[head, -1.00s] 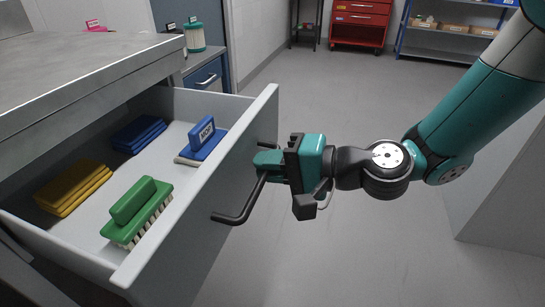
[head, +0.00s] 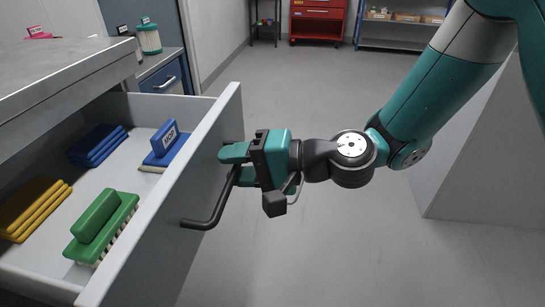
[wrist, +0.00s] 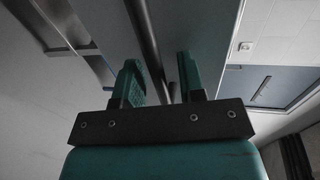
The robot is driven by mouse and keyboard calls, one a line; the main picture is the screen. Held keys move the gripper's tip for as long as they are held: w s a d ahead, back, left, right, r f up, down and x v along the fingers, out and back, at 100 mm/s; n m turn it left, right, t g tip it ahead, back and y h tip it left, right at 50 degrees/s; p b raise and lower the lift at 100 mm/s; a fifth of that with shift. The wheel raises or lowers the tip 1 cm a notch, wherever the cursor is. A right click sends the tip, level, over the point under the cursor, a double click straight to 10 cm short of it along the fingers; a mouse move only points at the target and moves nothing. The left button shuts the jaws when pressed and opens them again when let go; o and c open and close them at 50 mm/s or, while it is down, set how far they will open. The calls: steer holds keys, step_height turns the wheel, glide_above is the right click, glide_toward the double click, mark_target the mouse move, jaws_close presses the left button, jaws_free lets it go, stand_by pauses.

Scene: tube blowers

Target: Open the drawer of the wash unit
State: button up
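The drawer (head: 190,195) of the wash unit (head: 60,75) stands pulled far out below its grey worktop. Its interior shows a green brush (head: 100,225), yellow pads (head: 35,208), blue pads (head: 97,145) and a blue block with a white label (head: 165,145). A dark bar handle (head: 212,212) is on the drawer front. My gripper (head: 238,163) is at this handle, with a finger on either side. In the wrist view the handle bar (wrist: 147,40) runs between the two fingers of my gripper (wrist: 160,75), with a visible gap to the right finger.
A blue cabinet (head: 165,78) with a teal-and-white canister (head: 149,39) stands beyond the unit. A red tool cabinet (head: 318,20) and a shelf rack (head: 400,32) are at the back. A grey block (head: 480,150) stands at the right. The floor between is clear.

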steer(key=b+v, duration=0.5)
steer(key=v, duration=1.2)
steer(key=shift+d, duration=0.25)
steer(key=shift+s, duration=0.15)
